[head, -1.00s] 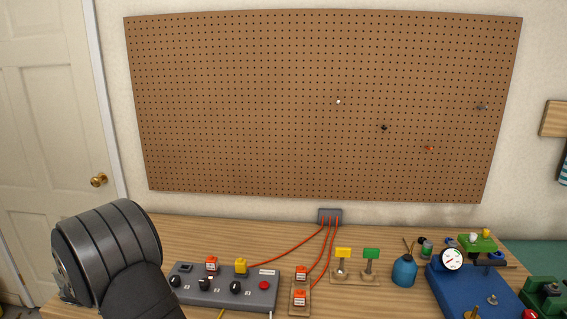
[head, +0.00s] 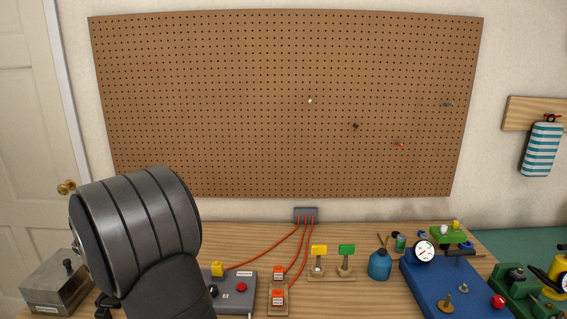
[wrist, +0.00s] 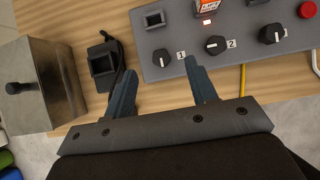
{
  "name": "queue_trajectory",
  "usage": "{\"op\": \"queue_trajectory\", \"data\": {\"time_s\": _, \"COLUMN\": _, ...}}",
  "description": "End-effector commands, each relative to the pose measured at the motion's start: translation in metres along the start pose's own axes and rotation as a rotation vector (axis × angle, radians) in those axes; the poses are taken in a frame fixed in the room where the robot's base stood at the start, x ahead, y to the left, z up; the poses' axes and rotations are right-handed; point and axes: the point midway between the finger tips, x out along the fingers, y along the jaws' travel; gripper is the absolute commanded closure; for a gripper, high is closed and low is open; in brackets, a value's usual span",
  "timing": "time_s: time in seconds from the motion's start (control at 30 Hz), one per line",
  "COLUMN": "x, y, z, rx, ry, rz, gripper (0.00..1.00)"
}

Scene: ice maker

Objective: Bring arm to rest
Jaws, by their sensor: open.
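My gripper (wrist: 157,85) shows in the wrist view with its two fingers apart and nothing between them. The fingers point toward the grey control box (wrist: 226,35), over the wooden bench. One fingertip overlaps the picture of the box's front edge near the knob marked 1 (wrist: 162,57); I cannot tell the height. In the head view a large dark link of my arm rises at the lower left and covers part of the control box (head: 236,278). My gripper is hidden in the head view.
A metal box with a lid knob (wrist: 41,80) stands left of my gripper, beside a small black socket (wrist: 103,62) with a cable. In the head view, a blue base with a gauge (head: 432,285), a blue bottle (head: 379,265) and red-wired blocks (head: 278,284) stand to the right.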

Motion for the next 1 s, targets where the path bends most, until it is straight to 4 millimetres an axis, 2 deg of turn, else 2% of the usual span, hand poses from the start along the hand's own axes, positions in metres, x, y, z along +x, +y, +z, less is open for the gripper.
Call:
{"op": "queue_trajectory", "data": {"time_s": 0.2, "x": 0.029, "y": 0.005, "z": 0.035, "rx": 0.004, "ry": 0.000, "rz": -0.002, "gripper": 0.48}}
{"op": "queue_trajectory", "data": {"time_s": 0.53, "x": 0.073, "y": 0.005, "z": 0.082, "rx": 0.003, "ry": -0.001, "rz": 0.000, "gripper": 0.48}}
{"op": "queue_trajectory", "data": {"time_s": 0.73, "x": 0.095, "y": 0.006, "z": 0.066, "rx": -0.001, "ry": -0.001, "rz": 0.001, "gripper": 0.48}}
{"op": "queue_trajectory", "data": {"time_s": 1.0, "x": 0.104, "y": 0.006, "z": 0.059, "rx": 0.000, "ry": -0.001, "rz": 0.001, "gripper": 0.48}}
